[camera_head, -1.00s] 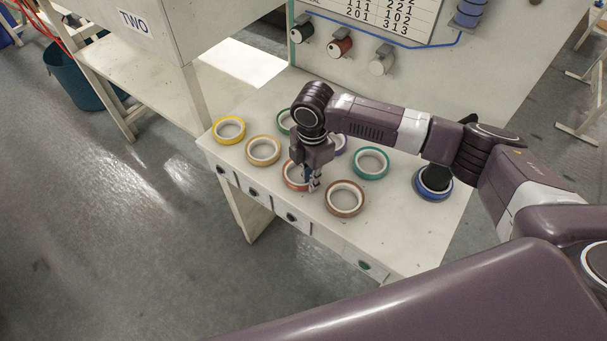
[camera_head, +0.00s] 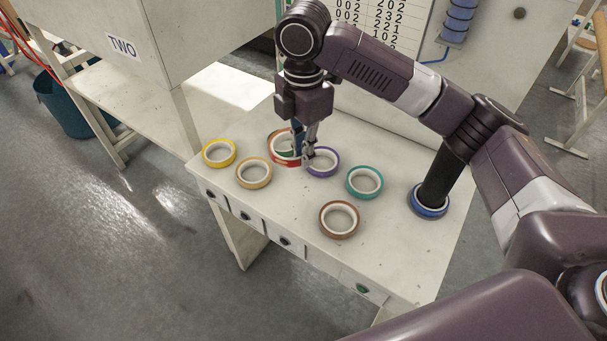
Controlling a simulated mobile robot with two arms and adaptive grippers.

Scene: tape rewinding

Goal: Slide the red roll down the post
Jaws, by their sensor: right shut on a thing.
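The red roll (camera_head: 283,159) is held by its rim in my right gripper (camera_head: 305,150), raised above the table. The gripper and the red roll are well to the left of the post. My left gripper is not in view.
On the white table (camera_head: 290,220) lie a yellow roll (camera_head: 206,159), a tan roll (camera_head: 241,179), a purple roll (camera_head: 333,168), a teal roll (camera_head: 352,193) and a brown roll (camera_head: 325,228). A panel with a number sheet (camera_head: 385,20) stands behind.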

